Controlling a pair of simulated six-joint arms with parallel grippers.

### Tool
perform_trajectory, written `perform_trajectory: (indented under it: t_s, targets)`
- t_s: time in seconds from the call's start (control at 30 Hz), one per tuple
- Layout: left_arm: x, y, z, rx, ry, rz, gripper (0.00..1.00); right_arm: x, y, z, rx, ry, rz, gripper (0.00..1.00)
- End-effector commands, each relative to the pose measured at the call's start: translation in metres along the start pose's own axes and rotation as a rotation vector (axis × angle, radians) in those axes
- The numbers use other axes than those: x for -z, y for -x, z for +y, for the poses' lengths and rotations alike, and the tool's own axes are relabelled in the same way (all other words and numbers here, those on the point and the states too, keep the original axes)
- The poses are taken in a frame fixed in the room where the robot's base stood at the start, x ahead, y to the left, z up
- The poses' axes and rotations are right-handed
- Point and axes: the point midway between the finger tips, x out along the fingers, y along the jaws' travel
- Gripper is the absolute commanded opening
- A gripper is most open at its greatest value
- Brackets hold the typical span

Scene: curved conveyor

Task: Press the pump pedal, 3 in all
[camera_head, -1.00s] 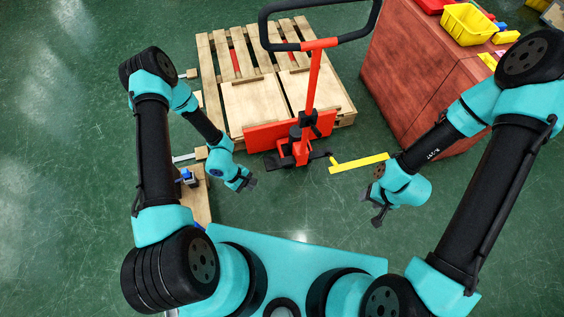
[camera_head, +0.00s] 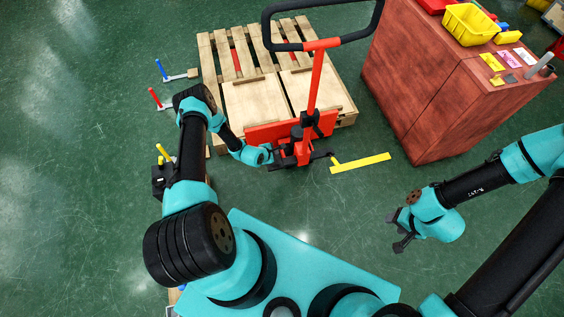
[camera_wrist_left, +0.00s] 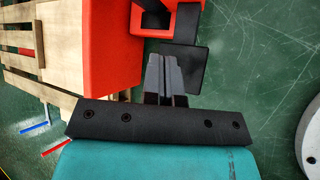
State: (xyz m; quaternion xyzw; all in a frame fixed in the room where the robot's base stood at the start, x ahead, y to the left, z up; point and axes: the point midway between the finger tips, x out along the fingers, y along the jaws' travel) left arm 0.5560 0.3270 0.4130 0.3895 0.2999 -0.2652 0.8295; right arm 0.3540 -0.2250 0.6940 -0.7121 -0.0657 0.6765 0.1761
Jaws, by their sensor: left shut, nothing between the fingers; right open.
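The red pallet jack (camera_head: 303,150) has a tall handle and stands at the front of a wooden pallet. A black foot pedal (camera_wrist_left: 192,66) sticks out low on the jack. My left gripper (camera_head: 274,156) is shut and empty, at the left of the jack's base. In the left wrist view its fingertips (camera_wrist_left: 164,58) overlap the pedal; I cannot tell whether they touch it or hover above it. In the head view the gripper partly hides the pedal. My right gripper (camera_head: 396,231) is open and empty over the floor at the right.
The wooden pallet (camera_head: 262,98) carries two light boxes. A red-brown cabinet (camera_head: 435,85) holds a yellow bin (camera_head: 468,24). A yellow strip (camera_head: 360,163) lies right of the jack. Blue, red and yellow levers stand at the left. The floor between my arms is mostly clear.

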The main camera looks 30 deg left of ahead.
Motion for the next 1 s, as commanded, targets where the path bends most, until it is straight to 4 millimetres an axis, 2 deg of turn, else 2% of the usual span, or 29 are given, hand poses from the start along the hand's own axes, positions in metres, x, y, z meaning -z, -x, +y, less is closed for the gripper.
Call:
perform_trajectory:
  t_s: [0.13, 0.53, 0.77, 1.0]
  targets:
    - [0.013, -0.006, 0.008, -0.044, 0.024, 0.030, 0.00, 0.000, 0.000, 0.000, 0.000, 0.000, 0.000, 0.51]
    - [0.014, -0.007, 0.008, -0.048, 0.025, 0.032, 0.00, 0.000, 0.000, 0.000, 0.000, 0.000, 0.000, 0.51]
    - [0.020, -0.015, 0.002, -0.047, 0.027, 0.032, 0.00, 0.000, 0.000, 0.000, 0.000, 0.000, 0.000, 0.51]
    - [0.034, -0.034, -0.011, -0.048, 0.026, 0.032, 0.00, 0.000, 0.000, 0.000, 0.000, 0.000, 0.000, 0.51]
